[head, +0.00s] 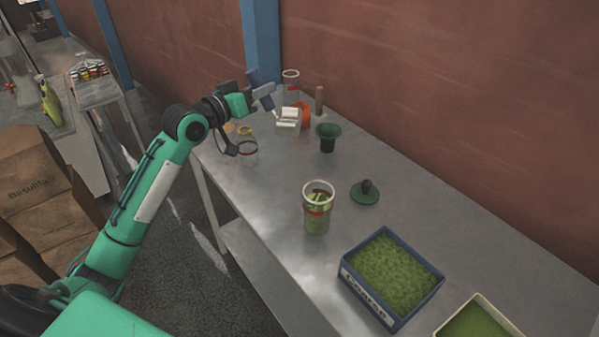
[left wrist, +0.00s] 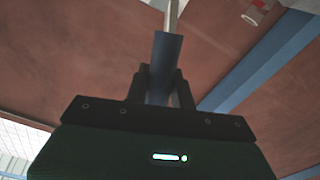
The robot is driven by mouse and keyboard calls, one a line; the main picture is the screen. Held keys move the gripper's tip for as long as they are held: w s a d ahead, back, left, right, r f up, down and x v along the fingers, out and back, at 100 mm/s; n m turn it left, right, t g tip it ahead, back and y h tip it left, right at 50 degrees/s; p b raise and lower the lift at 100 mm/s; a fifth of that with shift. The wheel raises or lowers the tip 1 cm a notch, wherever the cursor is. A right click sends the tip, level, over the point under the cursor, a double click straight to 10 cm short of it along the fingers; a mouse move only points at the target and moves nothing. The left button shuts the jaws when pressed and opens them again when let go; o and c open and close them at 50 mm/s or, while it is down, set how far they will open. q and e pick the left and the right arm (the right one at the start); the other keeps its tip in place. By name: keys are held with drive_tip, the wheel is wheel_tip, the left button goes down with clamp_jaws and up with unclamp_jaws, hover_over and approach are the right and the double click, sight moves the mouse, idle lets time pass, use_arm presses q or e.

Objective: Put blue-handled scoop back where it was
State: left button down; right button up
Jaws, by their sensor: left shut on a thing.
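My left gripper (head: 262,91) is shut on the blue handle of the blue-handled scoop (head: 257,77), above the far end of the metal table (head: 260,195). In the left wrist view the blue handle (left wrist: 165,60) stands between the two fingers (left wrist: 160,88), with a pale shaft beyond it. In the head view the handle's top leans up-left and the lower part points down toward a white block-like item (head: 288,118). Where the scoop's lower end stops, and whether it touches anything, I cannot tell. My right gripper is not in view.
Close by stand an orange container (head: 304,115), a wooden-handled item (head: 319,100) and clear jars (head: 291,82) (head: 248,150). Nearer are a dark green funnel (head: 328,137), a green knobbed disc (head: 366,193), a part-filled jar (head: 317,208) and a blue tray of green powder (head: 345,279).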

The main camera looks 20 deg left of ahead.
use_arm(q)
wheel_tip(320, 180, down, 20)
drive_tip(key=b, duration=0.1)
idle(0.5)
drive_tip(key=shift+f, duration=0.1)
drive_tip(key=c, duration=1.2)
unclamp_jaws()
